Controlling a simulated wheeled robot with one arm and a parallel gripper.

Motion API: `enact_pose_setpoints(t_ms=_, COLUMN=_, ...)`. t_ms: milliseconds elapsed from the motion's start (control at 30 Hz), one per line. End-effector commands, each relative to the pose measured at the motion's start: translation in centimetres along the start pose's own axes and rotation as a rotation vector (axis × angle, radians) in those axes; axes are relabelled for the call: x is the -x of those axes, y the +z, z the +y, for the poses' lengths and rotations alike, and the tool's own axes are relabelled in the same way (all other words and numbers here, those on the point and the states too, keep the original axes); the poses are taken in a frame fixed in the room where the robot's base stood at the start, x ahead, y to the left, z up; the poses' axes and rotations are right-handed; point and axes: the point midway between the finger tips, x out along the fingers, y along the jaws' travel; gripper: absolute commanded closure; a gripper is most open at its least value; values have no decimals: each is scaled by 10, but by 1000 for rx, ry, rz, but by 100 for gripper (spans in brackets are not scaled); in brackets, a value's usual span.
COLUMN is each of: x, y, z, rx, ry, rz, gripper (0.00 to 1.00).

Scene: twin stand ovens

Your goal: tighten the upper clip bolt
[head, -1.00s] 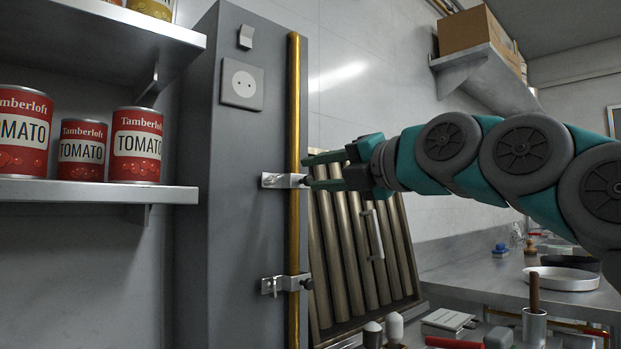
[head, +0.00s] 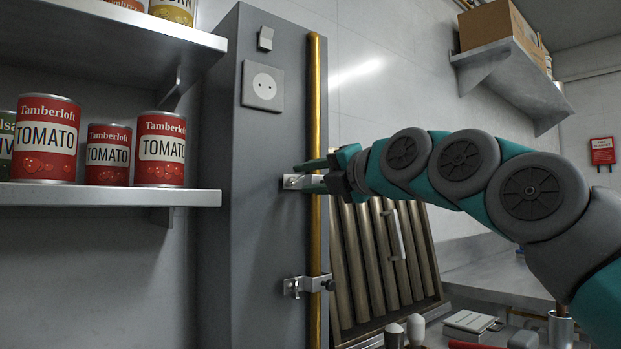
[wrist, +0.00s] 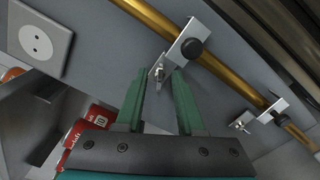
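The upper clip (head: 296,182) is a silver bracket holding the brass pipe (head: 316,110) to the grey column. In the wrist view, the upper clip (wrist: 180,44) has a black knob (wrist: 192,48) on one side and a small silver wing-shaped bolt (wrist: 159,73) at its other end. My gripper (wrist: 160,74) is open, its green fingertips on either side of that bolt with gaps showing. In the head view, my gripper (head: 308,176) reaches across the pipe from the right and partly hides the clip. The lower clip (head: 308,285) also shows in the wrist view (wrist: 272,110).
A socket (head: 263,86) and a switch (head: 265,38) sit on the column above the clip. A shelf (head: 110,196) with tomato cans (head: 160,150) stands to the left. A rack of dark tubes (head: 385,255) leans behind the pipe, below my arm.

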Motion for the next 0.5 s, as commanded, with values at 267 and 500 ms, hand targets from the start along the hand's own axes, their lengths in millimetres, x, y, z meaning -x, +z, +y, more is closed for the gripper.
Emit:
enact_pose_setpoints(t_ms=267, x=0, y=0, z=0, rx=0, ry=0, rz=0, gripper=94)
enact_pose_setpoints(t_ms=500, x=0, y=0, z=0, rx=0, ry=0, rz=0, gripper=100)
